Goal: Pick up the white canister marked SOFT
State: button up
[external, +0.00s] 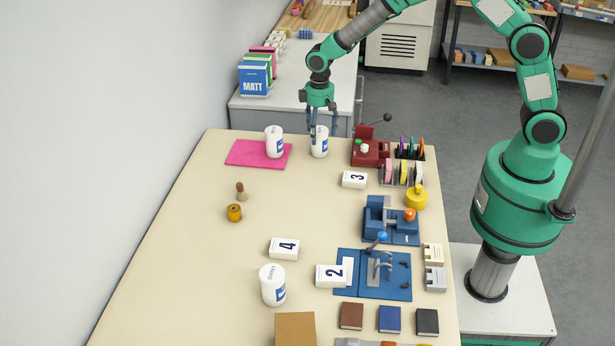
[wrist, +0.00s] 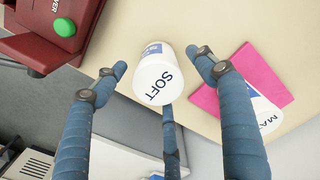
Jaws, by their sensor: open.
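The white canister marked SOFT (wrist: 158,78) stands between the fingers of my gripper in the wrist view, its lettered top facing the camera. In the external view this canister (external: 320,146) stands upright near the far edge of the cream table. My gripper (external: 318,128) reaches down over it from above, open. In the wrist view, my gripper (wrist: 160,70) has blue fingers on both sides of the canister and a third finger below it in the picture. Gaps show between the canister and the two side fingers. Whether the third finger touches it, I cannot tell.
A second white canister (external: 274,148), its top partly reading "MA" in the wrist view, stands on a pink mat (external: 240,153) to the left. A red device (external: 370,152) with a green button is close on the right. Another canister (external: 272,290) stands near the front.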

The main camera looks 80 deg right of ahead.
aim_at(319, 141)
jog(key=shift+s+f+b, duration=0.1)
jog(key=shift+f+b, duration=0.4)
jog(key=shift+f, duration=1.8)
jog(key=c, duration=1.5)
jog(key=shift+c, duration=0.2)
jog(key=shift+r, duration=0.1)
jog(key=shift+r+p, duration=1)
jog(key=shift+r, duration=3.95)
